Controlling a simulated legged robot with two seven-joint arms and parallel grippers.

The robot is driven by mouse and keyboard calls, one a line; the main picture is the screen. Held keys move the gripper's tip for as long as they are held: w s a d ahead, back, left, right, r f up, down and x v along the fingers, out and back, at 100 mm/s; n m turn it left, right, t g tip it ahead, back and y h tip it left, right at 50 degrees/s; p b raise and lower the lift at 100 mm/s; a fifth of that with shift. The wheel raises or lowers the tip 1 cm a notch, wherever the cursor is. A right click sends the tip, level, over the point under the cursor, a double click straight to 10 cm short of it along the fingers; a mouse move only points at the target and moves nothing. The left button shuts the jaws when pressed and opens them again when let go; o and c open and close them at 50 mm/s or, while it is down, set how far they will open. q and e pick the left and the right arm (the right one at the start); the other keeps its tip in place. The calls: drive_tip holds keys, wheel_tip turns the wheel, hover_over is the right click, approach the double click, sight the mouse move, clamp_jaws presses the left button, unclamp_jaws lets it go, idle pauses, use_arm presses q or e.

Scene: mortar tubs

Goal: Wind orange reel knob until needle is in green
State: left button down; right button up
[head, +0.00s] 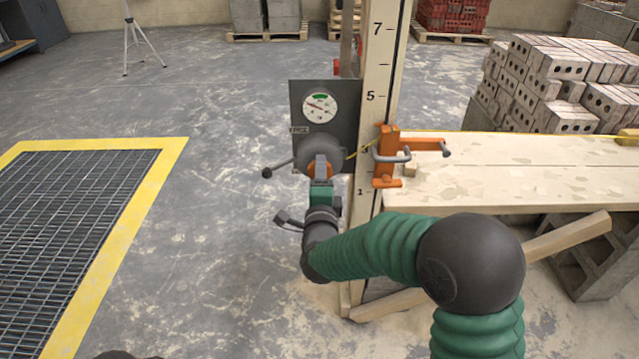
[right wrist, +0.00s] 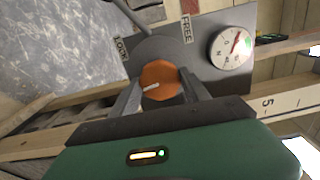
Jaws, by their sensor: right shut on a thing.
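The orange reel knob (right wrist: 160,80) sits on the front of a dark round reel (head: 318,155), which is mounted on a grey plate (head: 345,130) at the wooden post. My right gripper (head: 320,178) is shut on the knob, one finger on each side, as the right wrist view shows (right wrist: 160,88). A pale mark shows on the knob's face. Above the reel, a round white gauge (head: 320,107) has a green band at its top. Its red needle points to the upper left, outside the green. My left gripper is out of view.
A black-knobbed lever (head: 267,172) sticks out left of the reel, between the LOCK (right wrist: 122,48) and FREE (right wrist: 187,30) labels. A yellow line runs to an orange clamp (head: 388,155) by the plank (head: 540,165). A yellow-edged floor grate (head: 75,220) lies left.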

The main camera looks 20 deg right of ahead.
drive_tip(key=m+b, duration=0.1)
drive_tip(key=m, duration=0.1)
drive_tip(key=f+m+b, duration=0.1)
drive_tip(key=m+b, duration=0.1)
drive_tip(key=m, duration=0.1)
drive_tip(key=shift+s+b, duration=0.1)
drive_tip(key=shift+b, duration=0.2)
drive_tip(key=shift+r, duration=0.1)
idle(0.3)
drive_tip(key=o, duration=1.4)
drive_tip(key=shift+r, duration=0.15)
